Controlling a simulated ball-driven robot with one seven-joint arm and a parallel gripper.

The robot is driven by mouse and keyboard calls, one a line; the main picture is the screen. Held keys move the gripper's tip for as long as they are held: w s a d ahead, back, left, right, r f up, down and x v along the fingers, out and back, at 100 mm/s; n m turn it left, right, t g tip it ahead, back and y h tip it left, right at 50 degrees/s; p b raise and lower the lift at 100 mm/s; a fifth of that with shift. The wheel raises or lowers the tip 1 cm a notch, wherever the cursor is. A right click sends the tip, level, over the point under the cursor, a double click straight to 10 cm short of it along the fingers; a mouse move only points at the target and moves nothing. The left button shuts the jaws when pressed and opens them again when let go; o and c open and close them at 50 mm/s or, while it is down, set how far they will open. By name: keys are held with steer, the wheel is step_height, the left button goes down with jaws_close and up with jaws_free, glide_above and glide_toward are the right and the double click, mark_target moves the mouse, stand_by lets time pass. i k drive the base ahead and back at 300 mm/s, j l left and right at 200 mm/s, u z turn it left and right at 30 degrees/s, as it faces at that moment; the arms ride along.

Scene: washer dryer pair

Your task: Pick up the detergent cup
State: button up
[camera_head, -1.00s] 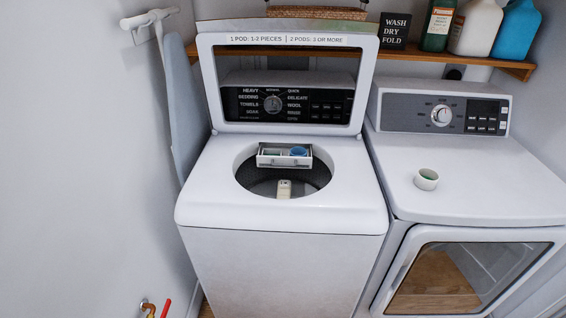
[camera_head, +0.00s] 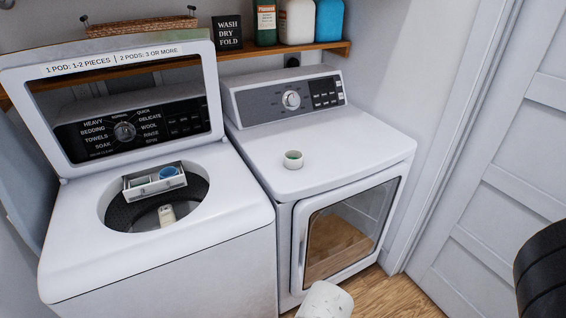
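A small white cup (camera_head: 293,160), likely the detergent cup, stands upright on the top of the dryer (camera_head: 345,145), near its front left corner. Something greenish shows inside it. The open washer (camera_head: 245,215) stands to the left, with a detergent drawer (camera_head: 155,182) pulled out over its drum opening and a blue round insert in the drawer. A white rounded part (camera_head: 325,300) at the bottom edge and a black rounded part at the lower right seem to be mine. My gripper's fingers do not show.
The washer lid (camera_head: 210,80) stands raised. A wooden shelf (camera_head: 330,47) behind holds several bottles and a black sign (camera_head: 227,33). A pale door (camera_head: 510,150) is on the right. Wood floor (camera_head: 395,298) shows in front of the dryer. The dryer top around the cup is clear.

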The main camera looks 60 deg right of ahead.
mark_target(291, 164)
steer(key=z, duration=0.75)
steer(key=i+z, duration=0.1)
steer(key=z, duration=1.45)
steer(key=i+z, duration=0.1)
steer(key=z, duration=0.65)
steer(key=j+z, duration=0.1)
steer(key=z, duration=0.65)
steer(key=j+z, duration=0.1)
steer(key=z, duration=0.65)
steer(key=j+z, duration=0.1)
steer(key=z, duration=1.45)
steer(key=k+j, duration=0.15)
steer(key=k, duration=0.15)
steer(key=k+u, duration=0.1)
steer(key=u, duration=0.25)
steer(key=k+u, duration=0.1)
steer(key=u, duration=0.25)
steer(key=k+u, duration=0.1)
steer(key=u, duration=0.65)
steer(key=k+u, duration=0.1)
steer(key=u, duration=0.75)
steer(key=k+j+u, duration=0.1)
steer(key=u, duration=0.75)
